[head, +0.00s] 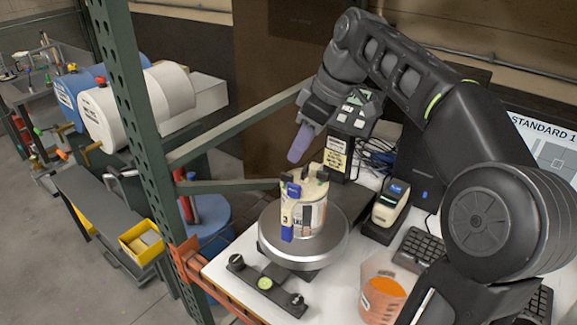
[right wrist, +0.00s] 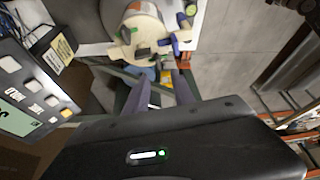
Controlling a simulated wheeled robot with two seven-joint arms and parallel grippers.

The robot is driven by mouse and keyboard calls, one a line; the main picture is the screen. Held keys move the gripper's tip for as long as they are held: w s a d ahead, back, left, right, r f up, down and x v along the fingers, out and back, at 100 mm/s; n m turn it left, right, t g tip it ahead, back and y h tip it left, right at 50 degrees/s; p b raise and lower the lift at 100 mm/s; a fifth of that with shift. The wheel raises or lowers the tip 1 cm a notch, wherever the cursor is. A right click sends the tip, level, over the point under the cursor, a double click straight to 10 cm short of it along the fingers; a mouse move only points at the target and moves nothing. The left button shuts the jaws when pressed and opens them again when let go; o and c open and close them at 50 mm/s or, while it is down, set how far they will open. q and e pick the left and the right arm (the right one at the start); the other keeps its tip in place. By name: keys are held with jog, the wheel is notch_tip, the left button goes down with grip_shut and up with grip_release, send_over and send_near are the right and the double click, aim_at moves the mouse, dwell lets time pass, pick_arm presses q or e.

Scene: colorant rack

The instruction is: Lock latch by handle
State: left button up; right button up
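A white can (head: 303,215) with a cream clamp lid (head: 311,181) stands upright on the round scale plate (head: 285,252). Blue latch parts show on the lid's front (head: 293,190), and another blue piece is low on the can's side (head: 287,233). In the right wrist view the lid (right wrist: 138,32) is near the top, with a blue latch handle (right wrist: 182,44) at its edge. My right gripper (head: 299,146) hangs above and just behind the lid, apart from it. Its two purple-grey fingers (right wrist: 161,88) are spread with nothing between them. My left gripper is out of view.
A green rack post (head: 150,140) and its beams stand left of the scale. A small label device (head: 390,205), a keyboard (head: 425,250) and an orange-filled beaker (head: 380,290) are to the right. A levelling bar (head: 265,283) lies in front.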

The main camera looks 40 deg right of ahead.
aim_at(286, 173)
jog(key=shift+x, duration=4)
jog(key=shift+w+d, duration=0.1)
jog(key=shift+d, duration=0.05)
grip_shut()
